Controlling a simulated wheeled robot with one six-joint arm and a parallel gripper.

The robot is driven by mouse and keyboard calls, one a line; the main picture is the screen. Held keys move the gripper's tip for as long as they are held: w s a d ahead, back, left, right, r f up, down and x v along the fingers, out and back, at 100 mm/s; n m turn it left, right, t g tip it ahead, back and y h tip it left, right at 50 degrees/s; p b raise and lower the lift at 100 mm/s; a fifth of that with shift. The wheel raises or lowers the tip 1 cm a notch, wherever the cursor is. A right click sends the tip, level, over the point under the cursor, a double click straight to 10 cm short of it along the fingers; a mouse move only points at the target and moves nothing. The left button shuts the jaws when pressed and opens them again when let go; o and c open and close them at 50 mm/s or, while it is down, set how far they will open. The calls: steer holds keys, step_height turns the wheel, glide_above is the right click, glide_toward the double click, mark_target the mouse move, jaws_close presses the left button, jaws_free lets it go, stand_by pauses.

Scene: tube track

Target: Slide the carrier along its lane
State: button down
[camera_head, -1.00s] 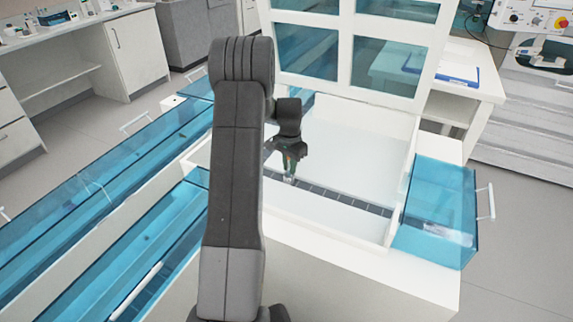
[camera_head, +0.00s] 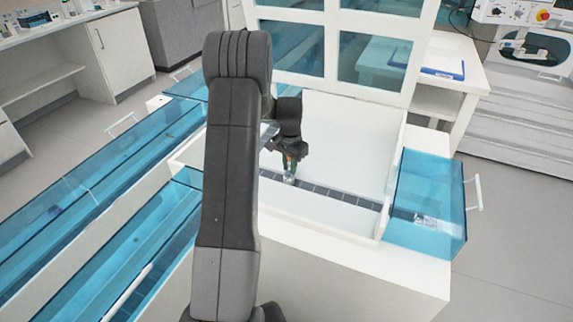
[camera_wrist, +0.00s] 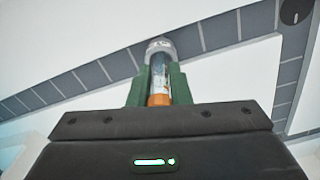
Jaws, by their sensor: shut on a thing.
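The carrier (camera_wrist: 160,68) is a clear capsule with a grey cap and an orange end. In the wrist view it sits between the green fingers of my gripper (camera_wrist: 160,84), which are shut on it. Its grey cap is at the dark segmented lane (camera_wrist: 100,75); I cannot tell whether it touches the lane. In the head view my gripper (camera_head: 290,170) is low in the white open box, at the left part of the visible lane (camera_head: 340,195). The carrier is small there, a pale tip (camera_head: 289,179) below the fingers.
A blue clear cover with a handle (camera_head: 428,205) stands over the lane's right end. Long blue covered channels (camera_head: 90,205) run at the left. A raised windowed panel (camera_head: 335,45) stands behind the box. A second dark strip (camera_wrist: 292,75) shows at right in the wrist view.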

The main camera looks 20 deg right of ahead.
steer(key=shift+s+d, duration=2.15)
steer(key=shift+s, duration=0.25)
steer(key=shift+s+d, duration=2.1)
steer(key=shift+s, duration=0.3)
steer(key=c, duration=1.3)
jaws_free()
steer(key=shift+o, duration=0.2)
step_height(320, 180, up, 14)
steer(key=shift+f, duration=0.1)
step_height(320, 180, down, 14)
steer(key=shift+r, duration=0.1)
steer(key=shift+w+a, duration=0.3)
steer(key=shift+w, duration=0.1)
